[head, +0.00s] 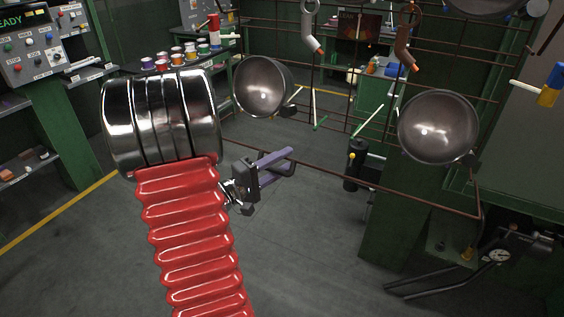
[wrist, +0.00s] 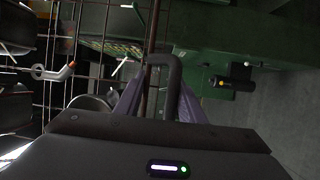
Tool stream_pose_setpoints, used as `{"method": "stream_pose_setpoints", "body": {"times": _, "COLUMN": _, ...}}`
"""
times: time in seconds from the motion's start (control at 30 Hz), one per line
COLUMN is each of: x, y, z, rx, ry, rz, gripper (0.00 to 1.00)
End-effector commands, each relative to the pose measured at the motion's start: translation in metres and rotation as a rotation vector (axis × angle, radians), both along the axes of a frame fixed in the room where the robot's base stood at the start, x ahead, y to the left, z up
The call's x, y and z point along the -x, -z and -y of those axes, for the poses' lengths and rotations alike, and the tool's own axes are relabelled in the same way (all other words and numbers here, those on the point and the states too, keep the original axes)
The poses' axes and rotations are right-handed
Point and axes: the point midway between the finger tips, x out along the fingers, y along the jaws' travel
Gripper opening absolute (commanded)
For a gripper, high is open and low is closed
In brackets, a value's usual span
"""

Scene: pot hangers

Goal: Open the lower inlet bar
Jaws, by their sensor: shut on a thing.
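My gripper (head: 276,166), with purple fingers, is at the lower brown inlet bar (head: 385,185) in the head view. The bar runs from behind my gripper down to the right, to a corner below the right pot. In the wrist view the bar (wrist: 152,35) runs upright ahead of my gripper (wrist: 160,95). A dark U-shaped loop (wrist: 165,58) shows at the fingertips. My gripper is shut on the bar; the exact contact is hard to see.
Shiny metal pots (head: 438,127) hang on a rusty wire rack behind the bar. A dark cylinder (head: 356,165) is beyond the bar, and a gauge with dark levers (head: 498,255) is at lower right. The floor (head: 300,265) below is clear.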

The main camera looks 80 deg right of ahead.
Motion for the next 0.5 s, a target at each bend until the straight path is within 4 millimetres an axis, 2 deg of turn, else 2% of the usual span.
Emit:
{"method": "stream_pose_setpoints", "body": {"times": 0.07, "x": 0.0005, "y": 0.0002, "z": 0.0016, "rx": 0.0, "ry": -0.001, "rz": 0.003, "gripper": 0.0}}
{"method": "stream_pose_setpoints", "body": {"times": 0.1, "x": 0.0006, "y": 0.0001, "z": 0.0016, "rx": 0.0, "ry": 0.0, "rz": 0.003, "gripper": 0.35}}
{"method": "stream_pose_setpoints", "body": {"times": 0.17, "x": 0.0008, "y": 0.0, "z": 0.0016, "rx": 0.0, "ry": 0.0, "rz": 0.003, "gripper": 0.31}}
{"method": "stream_pose_setpoints", "body": {"times": 0.5, "x": -0.0008, "y": -0.0006, "z": -0.0019, "rx": 0.001, "ry": 0.003, "rz": 0.0, "gripper": 0.31}}
